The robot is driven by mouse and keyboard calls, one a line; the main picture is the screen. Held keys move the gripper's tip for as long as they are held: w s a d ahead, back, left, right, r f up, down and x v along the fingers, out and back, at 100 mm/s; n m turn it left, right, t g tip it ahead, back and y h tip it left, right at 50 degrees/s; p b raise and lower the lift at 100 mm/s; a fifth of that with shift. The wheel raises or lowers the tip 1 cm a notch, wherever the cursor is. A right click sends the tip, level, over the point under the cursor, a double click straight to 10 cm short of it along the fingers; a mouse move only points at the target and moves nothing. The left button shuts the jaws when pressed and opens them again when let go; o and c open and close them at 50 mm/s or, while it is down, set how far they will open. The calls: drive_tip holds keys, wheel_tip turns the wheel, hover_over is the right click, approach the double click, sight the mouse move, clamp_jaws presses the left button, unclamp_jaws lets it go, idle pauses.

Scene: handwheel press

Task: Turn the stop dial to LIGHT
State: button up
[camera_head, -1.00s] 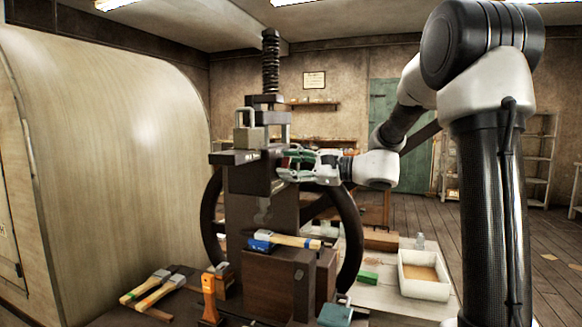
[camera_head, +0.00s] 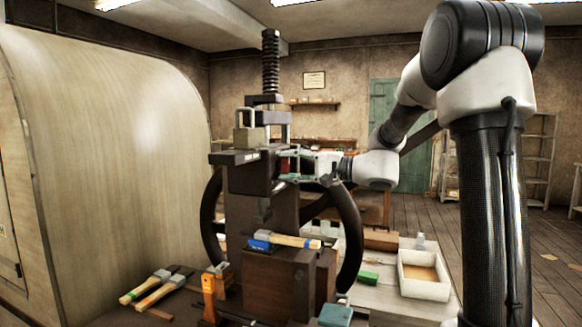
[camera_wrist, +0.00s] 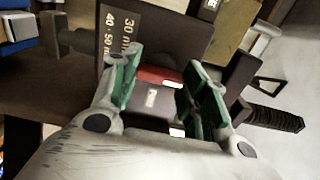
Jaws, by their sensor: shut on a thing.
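The press (camera_head: 250,185) stands in the middle of the head view, with a screw on top. My gripper (camera_head: 284,165) reaches it from the right, at the side of its upper block. In the wrist view my gripper (camera_wrist: 163,92) has its green-padded fingers on both sides of a dark part with a small pale mark, which I take for the stop dial (camera_wrist: 150,100). The gripper is shut on it. A red strip shows behind the dial. The dial's setting words, including LIGHT, cannot be read. In the head view the dial is hidden by the gripper.
A plate marked 30 and 40-50 mm (camera_wrist: 122,27) lies beside the fingers. A large handwheel (camera_head: 350,235) curves below my wrist. A wooden-handled tool (camera_head: 290,240) lies on the lower block. A white tray (camera_head: 425,291) stands on the table at right.

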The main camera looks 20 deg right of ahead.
drive_tip(key=shift+f, duration=0.1)
idle(0.4)
drive_tip(key=o, duration=1)
drive_tip(key=v, duration=1.2)
